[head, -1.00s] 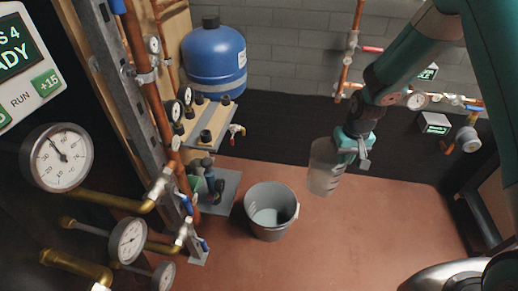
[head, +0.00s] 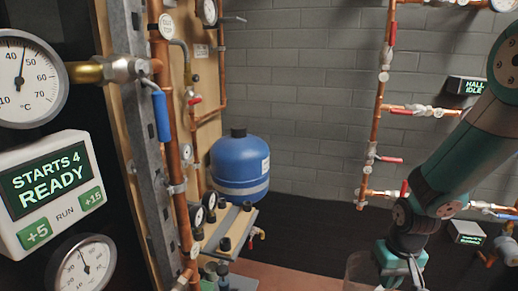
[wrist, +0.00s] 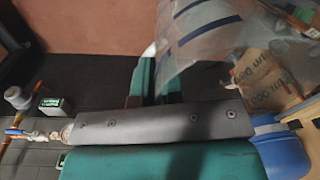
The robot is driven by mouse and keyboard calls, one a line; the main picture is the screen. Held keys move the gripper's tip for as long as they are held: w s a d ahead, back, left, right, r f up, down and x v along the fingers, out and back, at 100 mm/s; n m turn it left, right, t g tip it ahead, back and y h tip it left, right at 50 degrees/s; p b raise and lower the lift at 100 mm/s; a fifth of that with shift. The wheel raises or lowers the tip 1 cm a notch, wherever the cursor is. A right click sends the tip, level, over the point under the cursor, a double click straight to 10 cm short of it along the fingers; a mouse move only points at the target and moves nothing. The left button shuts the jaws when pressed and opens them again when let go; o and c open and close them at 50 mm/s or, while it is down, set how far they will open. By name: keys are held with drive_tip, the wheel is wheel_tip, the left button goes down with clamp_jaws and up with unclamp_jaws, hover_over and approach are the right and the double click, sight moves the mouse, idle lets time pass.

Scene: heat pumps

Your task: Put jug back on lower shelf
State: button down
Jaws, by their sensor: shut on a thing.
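The clear jug (head: 361,268) is at the bottom edge of the head view, with most of it cut off. My gripper (head: 394,272) is beside it and shut on it. In the wrist view the see-through jug (wrist: 215,45) with dark blue marks fills the upper right, blurred, next to the teal finger of my gripper. The held part of the jug is hidden. I cannot make out a lower shelf for certain in either view.
A blue tank (head: 240,166) stands at the back by copper pipes. Pipes with red-handled valves (head: 386,159) line the grey wall. Gauges and a display panel (head: 45,185) are close at left.

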drive_tip(key=r+p, duration=0.2)
drive_tip(key=p, duration=0.2)
drive_tip(key=s+r+p, duration=0.1)
drive_tip(key=r+p, duration=0.1)
drive_tip(key=p, duration=0.2)
drive_tip(key=r+p, duration=0.3)
drive_tip(key=p, duration=0.1)
drive_tip(key=shift+s+r, duration=0.1)
drive_tip(key=shift+s, duration=0.05)
drive_tip(key=r+p, duration=0.1)
drive_tip(key=p, duration=0.2)
drive_tip(key=shift+s, duration=0.35)
